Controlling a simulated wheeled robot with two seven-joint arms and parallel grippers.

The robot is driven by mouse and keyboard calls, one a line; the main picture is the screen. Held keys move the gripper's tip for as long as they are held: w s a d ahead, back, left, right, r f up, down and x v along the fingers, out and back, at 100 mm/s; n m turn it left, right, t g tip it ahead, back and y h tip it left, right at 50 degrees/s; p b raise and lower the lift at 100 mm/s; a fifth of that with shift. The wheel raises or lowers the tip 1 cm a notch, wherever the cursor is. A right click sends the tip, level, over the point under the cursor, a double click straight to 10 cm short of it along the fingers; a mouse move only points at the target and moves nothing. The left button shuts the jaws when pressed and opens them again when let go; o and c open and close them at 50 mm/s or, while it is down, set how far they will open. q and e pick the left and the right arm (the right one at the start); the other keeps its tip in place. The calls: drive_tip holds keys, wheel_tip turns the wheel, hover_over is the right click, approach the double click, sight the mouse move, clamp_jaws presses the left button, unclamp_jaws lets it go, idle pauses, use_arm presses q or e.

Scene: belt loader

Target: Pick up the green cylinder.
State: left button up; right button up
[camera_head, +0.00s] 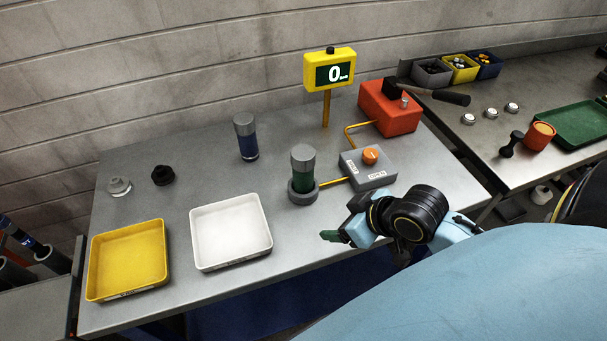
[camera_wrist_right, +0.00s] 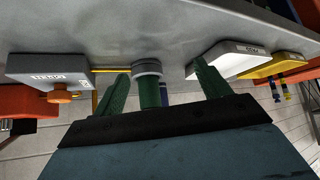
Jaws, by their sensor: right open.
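The green cylinder (camera_head: 303,175) with a grey cap stands upright in a round grey holder (camera_head: 302,197) on the grey table. My right gripper (camera_head: 328,237) is right of and nearer than the holder, close to the table's front edge. In the right wrist view, which looks upside down, its two green fingers (camera_wrist_right: 165,88) are spread apart. The green cylinder (camera_wrist_right: 149,93) shows between them there, beyond the gripper and not gripped. My left gripper is not in view.
A grey box with an orange knob (camera_head: 369,158) stands right of the holder. A blue cylinder (camera_head: 247,143) stands behind left. A white tray (camera_head: 232,264) and a yellow tray (camera_head: 125,295) lie left. A yellow display post (camera_head: 326,110) and red box (camera_head: 395,121) stand behind.

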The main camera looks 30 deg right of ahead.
sight(304, 152)
drive_tip(key=w+d+r+t+y, duration=0.2)
drive_tip(key=w+d+r+t, duration=0.2)
drive_tip(key=w+r, duration=0.5)
drive_tip(key=shift+n, duration=0.4)
drive_tip(key=x, duration=1.1)
drive_tip(key=shift+s+a+r, duration=0.1)
drive_tip(key=shift+a, duration=0.3)
clamp_jaws()
drive_tip(key=shift+r, duration=0.25)
